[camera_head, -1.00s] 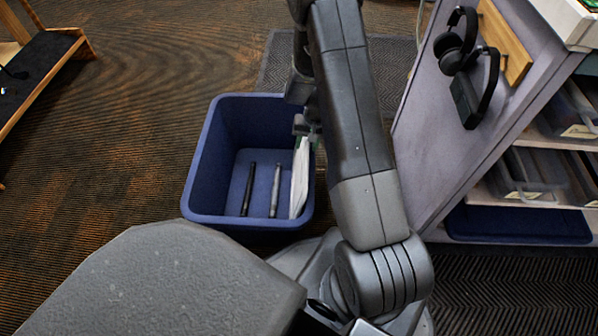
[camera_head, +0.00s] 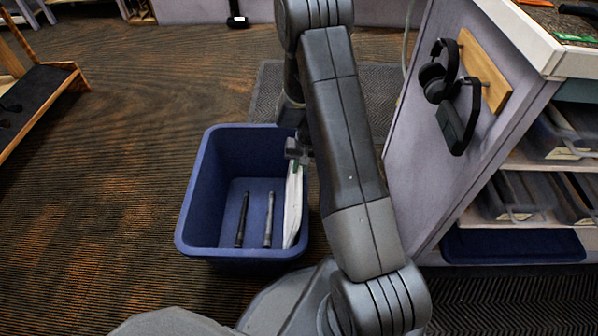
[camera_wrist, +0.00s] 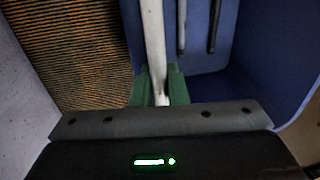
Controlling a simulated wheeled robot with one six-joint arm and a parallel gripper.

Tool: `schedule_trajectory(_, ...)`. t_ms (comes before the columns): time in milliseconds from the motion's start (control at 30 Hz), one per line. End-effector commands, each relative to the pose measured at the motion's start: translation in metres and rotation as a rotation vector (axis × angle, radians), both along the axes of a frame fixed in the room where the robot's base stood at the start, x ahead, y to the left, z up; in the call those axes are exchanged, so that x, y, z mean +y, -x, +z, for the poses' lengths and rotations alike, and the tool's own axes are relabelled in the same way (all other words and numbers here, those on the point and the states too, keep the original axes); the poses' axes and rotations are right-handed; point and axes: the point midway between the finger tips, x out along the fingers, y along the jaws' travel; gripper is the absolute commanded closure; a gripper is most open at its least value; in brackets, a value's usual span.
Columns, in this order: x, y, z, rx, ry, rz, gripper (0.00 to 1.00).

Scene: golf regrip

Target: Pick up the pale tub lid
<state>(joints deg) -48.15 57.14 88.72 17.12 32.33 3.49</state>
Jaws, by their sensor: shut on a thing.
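The pale tub lid (camera_head: 293,207) is a thin white sheet standing on edge inside the blue bin (camera_head: 191,205), close to its right wall. My gripper (camera_head: 298,152) is at the lid's upper far end, partly hidden by my arm. In the wrist view the lid (camera_wrist: 153,35) shows edge-on as a narrow pale strip. The green fingers of my gripper (camera_wrist: 157,88) are shut on it, one on each side. I cannot tell whether the lid's lower edge touches the bin floor.
Two dark rods (camera_head: 242,218) (camera_head: 269,218) lie on the bin floor left of the lid. A grey bench (camera_head: 405,190) with headphones (camera_head: 440,72) on its side panel stands to the right. Carpet left of the bin is clear. A low wooden-edged stand (camera_head: 45,95) is at far left.

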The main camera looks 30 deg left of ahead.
Motion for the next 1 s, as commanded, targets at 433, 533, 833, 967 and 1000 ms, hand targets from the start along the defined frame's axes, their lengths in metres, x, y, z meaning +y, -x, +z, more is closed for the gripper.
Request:
schedule_trajectory(433, 0.001, -0.001, 0.106, -0.002, -0.003, 0.002, 1.00)
schedule_trajectory(533, 0.001, 0.000, 0.125, -0.001, -0.002, 0.001, 1.00)
schedule_trajectory(833, 0.001, 0.000, 0.157, 0.000, -0.001, 0.001, 1.00)
schedule_trajectory(967, 0.001, 0.000, 0.168, 0.000, 0.000, 0.001, 1.00)
schedule_trajectory(1000, 0.000, 0.000, 0.171, 0.000, 0.000, 0.001, 1.00)
